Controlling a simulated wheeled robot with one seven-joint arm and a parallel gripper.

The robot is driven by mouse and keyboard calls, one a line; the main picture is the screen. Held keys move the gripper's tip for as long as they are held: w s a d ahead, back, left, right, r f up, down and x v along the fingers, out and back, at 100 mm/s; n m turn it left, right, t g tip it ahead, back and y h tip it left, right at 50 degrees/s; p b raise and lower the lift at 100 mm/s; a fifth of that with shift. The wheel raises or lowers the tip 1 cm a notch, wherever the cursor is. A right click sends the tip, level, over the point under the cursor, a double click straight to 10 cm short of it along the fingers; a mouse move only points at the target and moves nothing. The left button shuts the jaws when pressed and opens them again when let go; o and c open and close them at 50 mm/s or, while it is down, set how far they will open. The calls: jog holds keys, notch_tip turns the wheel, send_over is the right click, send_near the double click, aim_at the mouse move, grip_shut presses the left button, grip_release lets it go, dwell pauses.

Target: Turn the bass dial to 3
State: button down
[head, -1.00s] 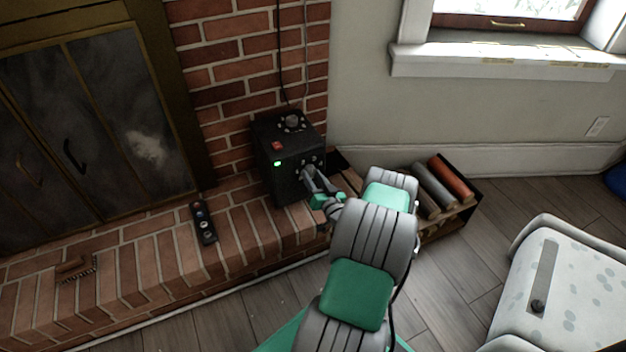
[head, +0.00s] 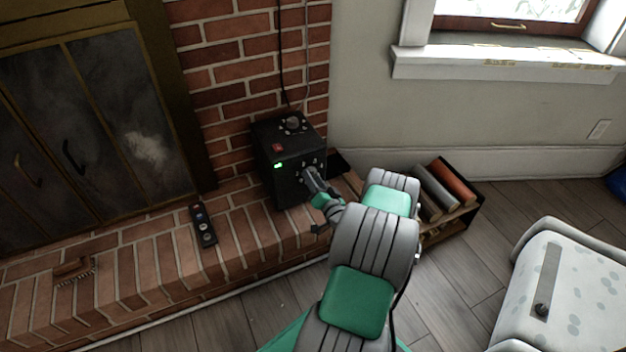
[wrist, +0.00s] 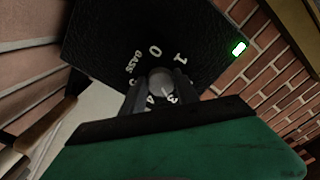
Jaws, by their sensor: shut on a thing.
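The black speaker box (head: 287,185) stands on the brick hearth, its front panel facing my arm. In the wrist view, the bass dial (wrist: 160,78) is a small round grey knob with white markings around it: BASS at left, 0 above, 1 at upper right, 3 at lower right and 4 at lower left. My gripper (wrist: 158,93) is shut on the dial, one finger on each side. A faint light mark shows on the knob's lower right, towards the 3, but its exact setting is hard to tell. In the head view my gripper (head: 311,178) hides most of the dial.
A remote (head: 203,224) lies on the hearth at left. A crate (head: 462,212) with rolls stands at right. A white padded seat (head: 575,290) is at lower right.

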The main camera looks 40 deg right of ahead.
jog(key=c, duration=0.9)
grip_release()
jog(key=v, duration=0.7)
jog(key=shift+s, duration=0.35)
jog(key=shift+a, duration=0.15)
